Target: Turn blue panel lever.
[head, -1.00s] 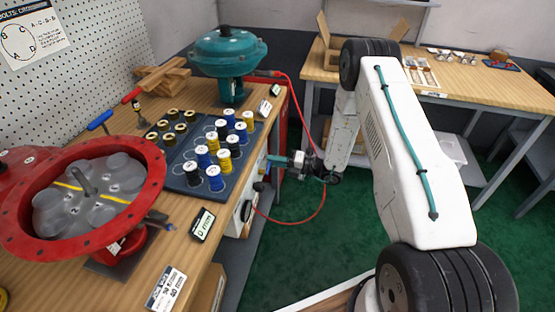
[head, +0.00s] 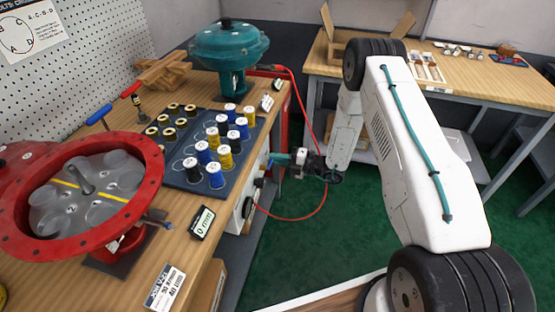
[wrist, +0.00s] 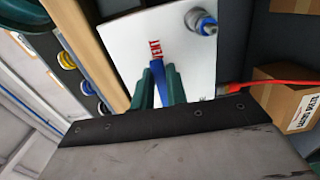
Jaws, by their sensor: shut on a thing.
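The blue panel lever (wrist: 160,82) shows in the wrist view as a narrow blue bar against a white panel (wrist: 122,40). My gripper (wrist: 158,84) has its two green fingers on either side of the lever, shut on it. Red lettering, seemingly "VENT", is on the panel just past the lever. In the head view my gripper (head: 276,160) reaches left to the panel on the bench's right side. The lever is too small and too covered there to make out its angle.
A round fitting with a blue part (wrist: 203,22) sits on the same panel. A red hose (head: 325,180) loops below my gripper. Spools stand on a dark mat (head: 178,176) on the bench, near a red-rimmed housing (head: 150,190). Green floor is clear right of the bench.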

